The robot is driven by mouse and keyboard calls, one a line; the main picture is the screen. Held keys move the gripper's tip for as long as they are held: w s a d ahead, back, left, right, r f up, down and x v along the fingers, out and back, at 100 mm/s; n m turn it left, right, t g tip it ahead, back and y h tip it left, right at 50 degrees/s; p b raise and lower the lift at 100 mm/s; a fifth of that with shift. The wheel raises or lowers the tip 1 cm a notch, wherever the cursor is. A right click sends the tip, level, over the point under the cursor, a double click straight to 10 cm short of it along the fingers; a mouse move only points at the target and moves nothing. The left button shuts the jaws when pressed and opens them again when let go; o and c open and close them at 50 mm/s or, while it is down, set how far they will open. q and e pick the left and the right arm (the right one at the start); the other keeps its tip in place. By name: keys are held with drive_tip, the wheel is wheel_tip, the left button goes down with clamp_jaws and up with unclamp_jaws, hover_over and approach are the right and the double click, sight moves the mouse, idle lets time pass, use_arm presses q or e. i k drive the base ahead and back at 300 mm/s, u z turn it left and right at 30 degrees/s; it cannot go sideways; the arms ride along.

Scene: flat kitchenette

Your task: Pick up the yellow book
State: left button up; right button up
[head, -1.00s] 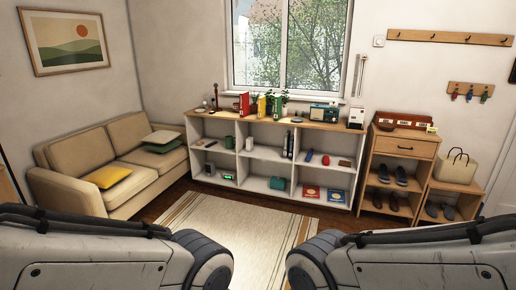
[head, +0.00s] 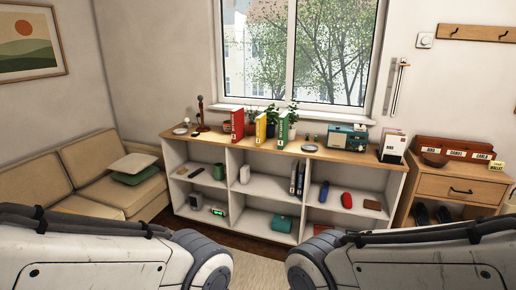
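The yellow book (head: 261,129) stands upright on the wooden top of the white shelf unit (head: 229,187), below the window. A red book (head: 237,124) stands to its left and a green book (head: 283,130) to its right, with gaps between them. Potted plants are partly hidden behind the books. My two arms come in from the lower left and lower right, but neither gripper is in the picture.
A teal radio (head: 347,139) and white-spined books (head: 393,148) stand farther right on the top. A beige sofa (head: 88,170) is at the left. A wooden cabinet (head: 455,187) stands at the right. A rug (head: 258,271) lies in front of the shelf.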

sight(260, 120)
drive_tip(key=i, duration=3.1)
drive_tip(key=z, duration=0.05)
